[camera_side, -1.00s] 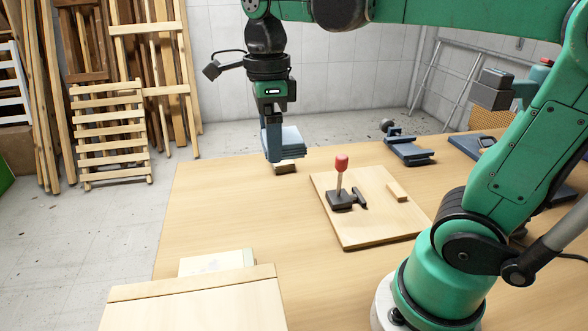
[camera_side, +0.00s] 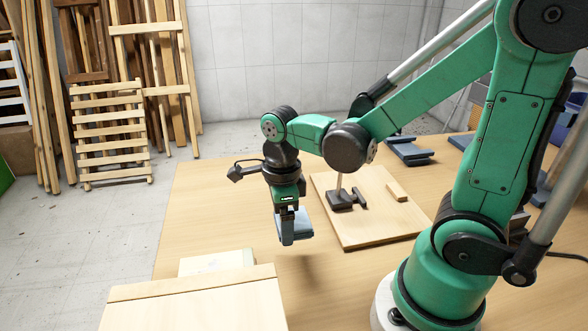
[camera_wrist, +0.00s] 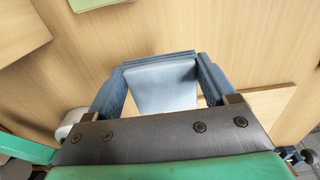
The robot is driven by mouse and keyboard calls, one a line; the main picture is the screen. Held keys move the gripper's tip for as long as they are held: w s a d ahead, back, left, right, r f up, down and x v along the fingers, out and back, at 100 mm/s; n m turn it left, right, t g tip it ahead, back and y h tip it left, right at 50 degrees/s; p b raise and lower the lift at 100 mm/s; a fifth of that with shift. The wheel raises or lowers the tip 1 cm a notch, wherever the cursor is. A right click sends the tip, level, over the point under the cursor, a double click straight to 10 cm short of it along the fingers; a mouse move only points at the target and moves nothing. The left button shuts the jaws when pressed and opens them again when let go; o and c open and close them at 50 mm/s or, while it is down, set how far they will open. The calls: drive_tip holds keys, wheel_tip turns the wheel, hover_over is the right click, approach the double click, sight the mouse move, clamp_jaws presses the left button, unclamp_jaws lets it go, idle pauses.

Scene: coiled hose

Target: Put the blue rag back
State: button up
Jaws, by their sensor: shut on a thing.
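The blue rag (camera_side: 297,224) is a light blue folded cloth, held between the fingers of my gripper (camera_side: 288,228). My gripper is shut on it and holds it above the bare table, left of the wooden board. In the wrist view the rag (camera_wrist: 162,85) lies folded between the two blue fingers of my gripper (camera_wrist: 160,80). The wooden box (camera_side: 200,295) stands at the front left of the table, with a pale block or cloth-like piece (camera_side: 217,262) at its far edge. The inside of the box cannot be seen.
A wooden board (camera_side: 375,222) carries a black fixture (camera_side: 341,200) and a small wood block (camera_side: 396,191). Blue tools (camera_side: 408,150) lie at the back right. The table (camera_side: 205,205) is clear on the left.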

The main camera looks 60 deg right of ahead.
sight(284, 254)
drive_tip(key=shift+f, duration=2.85)
drive_tip(key=shift+f, duration=0.15)
drive_tip(key=o, duration=1)
